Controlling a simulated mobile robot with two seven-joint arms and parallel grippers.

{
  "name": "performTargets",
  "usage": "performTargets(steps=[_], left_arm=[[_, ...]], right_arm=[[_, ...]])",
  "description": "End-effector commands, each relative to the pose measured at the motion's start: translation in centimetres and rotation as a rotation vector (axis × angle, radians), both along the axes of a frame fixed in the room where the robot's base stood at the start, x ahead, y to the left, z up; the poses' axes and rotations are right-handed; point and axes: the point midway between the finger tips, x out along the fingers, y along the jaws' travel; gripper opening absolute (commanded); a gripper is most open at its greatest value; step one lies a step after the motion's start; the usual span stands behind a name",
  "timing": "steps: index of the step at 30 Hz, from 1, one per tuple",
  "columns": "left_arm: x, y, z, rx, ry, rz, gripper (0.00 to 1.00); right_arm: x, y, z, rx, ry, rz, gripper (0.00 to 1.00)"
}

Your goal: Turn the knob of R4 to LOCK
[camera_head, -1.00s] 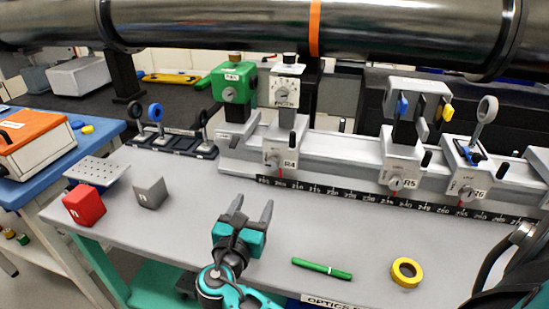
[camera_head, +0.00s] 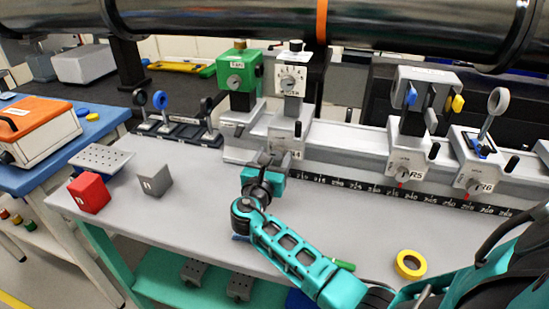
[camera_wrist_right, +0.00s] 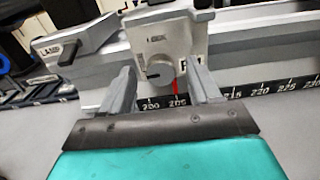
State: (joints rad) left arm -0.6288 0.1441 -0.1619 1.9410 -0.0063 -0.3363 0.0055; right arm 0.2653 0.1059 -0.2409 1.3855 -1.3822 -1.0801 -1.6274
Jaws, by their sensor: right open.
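The R4 carriage (camera_head: 285,132) stands on the rail, with a white dial block on a post above it. Its round grey knob (camera_wrist_right: 160,73) shows in the right wrist view, on the pale front face below small lettering that seems to read LOCK. I cannot tell exactly where the knob points. My right gripper (camera_head: 268,160) is in front of the R4 face and hides the knob in the head view. In the wrist view its open fingers (camera_wrist_right: 160,76) stand to the left and right of the knob, with gaps visible. My left gripper is out of view.
The black scale strip (camera_head: 360,187) runs along the rail. R5 (camera_head: 407,160) and R6 (camera_head: 474,172) stand to the right, a green block (camera_head: 238,70) to the left.

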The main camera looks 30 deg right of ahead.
Motion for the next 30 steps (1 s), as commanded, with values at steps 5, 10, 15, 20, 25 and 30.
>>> performTargets(steps=[5, 10, 15, 20, 25, 30], left_arm=[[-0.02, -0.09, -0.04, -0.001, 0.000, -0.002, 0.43], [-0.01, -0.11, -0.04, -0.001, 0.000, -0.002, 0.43], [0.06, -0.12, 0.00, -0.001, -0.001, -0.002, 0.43], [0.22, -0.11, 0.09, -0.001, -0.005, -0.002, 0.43], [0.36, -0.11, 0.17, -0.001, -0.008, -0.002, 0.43], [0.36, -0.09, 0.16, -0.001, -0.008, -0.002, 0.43]], right_arm=[[0.30, -0.41, -0.01, 0.001, 0.001, -0.001, 0.62], [0.29, -0.40, -0.01, 0.001, 0.001, -0.001, 0.62], [0.27, -0.38, -0.01, 0.001, 0.001, -0.001, 0.47], [0.27, -0.38, -0.02, 0.001, 0.001, 0.000, 0.31], [0.26, -0.37, -0.02, 0.001, 0.001, -0.001, 0.15], [0.26, -0.37, -0.04, 0.001, 0.000, -0.001, 0.06]])
